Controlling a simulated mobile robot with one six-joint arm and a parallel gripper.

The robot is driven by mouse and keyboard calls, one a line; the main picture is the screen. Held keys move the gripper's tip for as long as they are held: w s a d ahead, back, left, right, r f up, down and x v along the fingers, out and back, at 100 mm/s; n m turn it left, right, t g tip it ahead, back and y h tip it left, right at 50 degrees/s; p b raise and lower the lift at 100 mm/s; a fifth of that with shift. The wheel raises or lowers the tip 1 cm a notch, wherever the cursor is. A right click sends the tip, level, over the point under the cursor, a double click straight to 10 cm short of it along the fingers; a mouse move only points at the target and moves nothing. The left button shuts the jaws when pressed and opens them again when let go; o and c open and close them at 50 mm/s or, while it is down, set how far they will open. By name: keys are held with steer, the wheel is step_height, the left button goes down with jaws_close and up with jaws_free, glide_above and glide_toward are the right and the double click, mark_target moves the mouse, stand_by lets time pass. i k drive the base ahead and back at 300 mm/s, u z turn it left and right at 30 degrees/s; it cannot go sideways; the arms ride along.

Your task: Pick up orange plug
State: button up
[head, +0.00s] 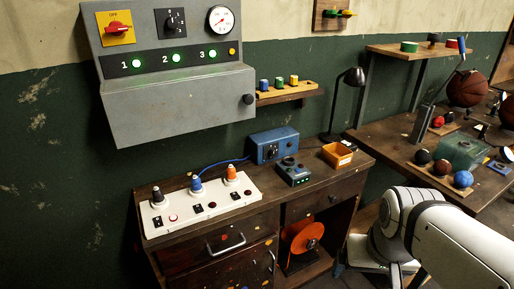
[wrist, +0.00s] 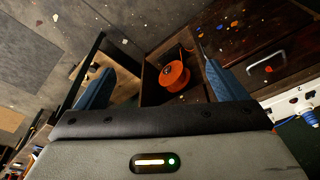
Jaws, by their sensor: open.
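The orange plug (head: 231,173) stands upright in the right socket of a white power strip (head: 200,203) on the wooden cabinet, in the head view. A blue plug (head: 196,184) and a black plug (head: 157,195) stand to its left on the same strip. In the wrist view my gripper (wrist: 150,75) has its two blue fingers wide apart with nothing between them. It is away from the plug, facing the cabinet's lower front and the floor. The orange plug does not show in the wrist view. The strip's white edge (wrist: 296,88) shows at the far right there.
A blue box (head: 273,145) with a blue cord, a dark device (head: 293,173) and an orange tray (head: 337,155) stand right of the strip. A black lamp (head: 349,90) rises behind. An orange reel (head: 302,238) sits in the cabinet's open shelf. A grey panel (head: 180,95) overhangs the strip's back.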

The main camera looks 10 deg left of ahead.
mark_target(231, 176)
steer(key=u, duration=0.2)
steer(key=i, duration=0.7)
steer(key=u, duration=1.55)
